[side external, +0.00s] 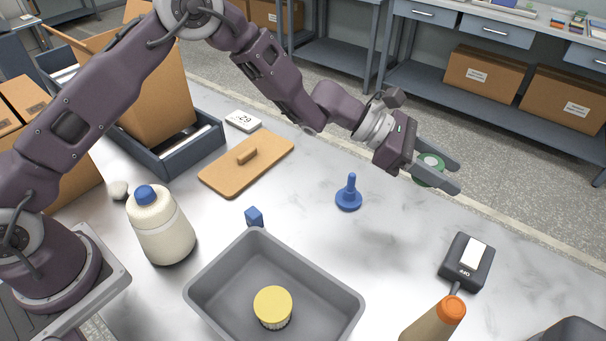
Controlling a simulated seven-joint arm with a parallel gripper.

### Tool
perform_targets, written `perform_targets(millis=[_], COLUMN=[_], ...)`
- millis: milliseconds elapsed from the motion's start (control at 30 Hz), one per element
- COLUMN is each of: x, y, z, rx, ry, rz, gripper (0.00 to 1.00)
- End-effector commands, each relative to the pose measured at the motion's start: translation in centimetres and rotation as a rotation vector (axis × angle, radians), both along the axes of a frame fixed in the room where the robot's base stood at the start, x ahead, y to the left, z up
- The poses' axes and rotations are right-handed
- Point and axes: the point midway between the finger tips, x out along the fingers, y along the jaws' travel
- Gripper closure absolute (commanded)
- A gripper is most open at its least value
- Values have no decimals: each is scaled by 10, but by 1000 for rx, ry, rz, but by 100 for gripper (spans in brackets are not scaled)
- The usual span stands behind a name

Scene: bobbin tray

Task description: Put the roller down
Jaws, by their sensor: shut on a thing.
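The roller (430,163) looks like a round piece with a green rim and a pale centre. My gripper (454,177) is shut on it, with one finger on each side. The gripper reaches out at the right of the side external view, near the table's far edge. The roller appears to be held above the surface, but the height is hard to judge. Part of the roller is hidden by the fingers.
A blue peg on a round base (348,198) stands left of the gripper. A grey tray (206,293) holds a yellow-lidded jar (273,306). A dark device (467,262) and an orange-capped bottle (450,310) are at right. Bare table (400,235) lies between.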

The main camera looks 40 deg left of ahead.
Motion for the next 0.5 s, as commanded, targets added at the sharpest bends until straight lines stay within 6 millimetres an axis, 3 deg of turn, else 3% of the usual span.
perform_targets(millis=[267,500], x=[18,21], y=[75,181], z=[-1,-2], rx=[8,10], ry=[-6,-6], rz=[50,119], gripper=[98,98])
